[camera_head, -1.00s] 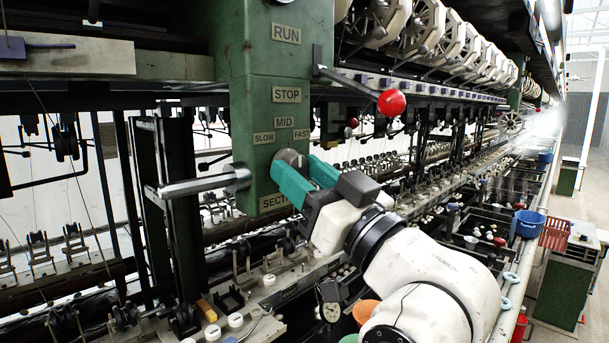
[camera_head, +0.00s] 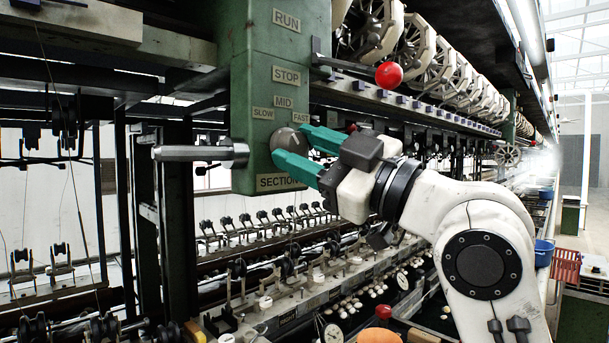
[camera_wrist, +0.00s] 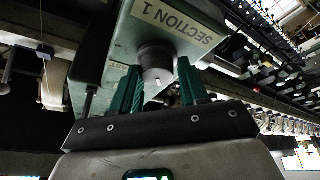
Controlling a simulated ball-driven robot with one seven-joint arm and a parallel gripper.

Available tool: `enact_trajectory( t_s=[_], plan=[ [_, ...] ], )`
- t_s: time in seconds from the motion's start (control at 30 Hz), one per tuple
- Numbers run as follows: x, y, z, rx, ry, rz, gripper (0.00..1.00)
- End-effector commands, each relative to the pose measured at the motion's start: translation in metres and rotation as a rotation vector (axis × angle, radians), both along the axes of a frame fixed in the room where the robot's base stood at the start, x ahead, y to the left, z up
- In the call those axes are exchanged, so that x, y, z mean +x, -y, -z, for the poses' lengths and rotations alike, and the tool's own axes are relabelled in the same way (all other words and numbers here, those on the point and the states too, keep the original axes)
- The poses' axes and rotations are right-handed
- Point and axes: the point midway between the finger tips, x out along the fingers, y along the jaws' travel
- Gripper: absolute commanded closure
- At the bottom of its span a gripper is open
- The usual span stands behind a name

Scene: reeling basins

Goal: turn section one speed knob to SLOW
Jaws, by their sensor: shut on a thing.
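The speed knob (camera_head: 289,143) is a round grey knob on the green post (camera_head: 240,95), under the SLOW (camera_head: 263,114), MID (camera_head: 284,102) and FAST (camera_head: 300,117) labels and above the SECTION label (camera_head: 277,182). The wrist view shows the knob (camera_wrist: 156,63) with a small white mark, below a SECTION 1 plate (camera_wrist: 172,19). My gripper (camera_head: 292,149) has teal fingers on either side of the knob, shut on it. In the wrist view my gripper (camera_wrist: 158,82) has one finger at each side of the knob. Which label the knob's mark points to cannot be told.
A metal bar handle (camera_head: 200,153) sticks out left of the knob. A lever with a red ball (camera_head: 388,75) sticks out at the right, above my arm. Machine rails with several spools lie below. A blue bucket (camera_head: 543,253) stands at the right.

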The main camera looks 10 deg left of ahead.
Motion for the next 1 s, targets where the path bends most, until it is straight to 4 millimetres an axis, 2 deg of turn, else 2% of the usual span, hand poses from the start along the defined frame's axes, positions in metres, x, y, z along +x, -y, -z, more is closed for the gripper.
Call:
enact_trajectory(
  t_s=[0.03, 0.37, 0.8, 0.83, 1.0],
  plan=[
    [0.0037, 0.0073, -0.0031, -0.005, 0.028, 0.018, 0.86],
    [0.0041, 0.0079, -0.0067, -0.063, 0.105, 0.019, 0.86],
    [0.0037, 0.0071, -0.0077, -0.068, 0.112, 0.016, 0.86],
    [0.0037, 0.0070, -0.0077, -0.069, 0.112, 0.017, 0.54],
    [0.0032, 0.0060, -0.0063, -0.071, 0.110, 0.014, 0.38]
  ],
)
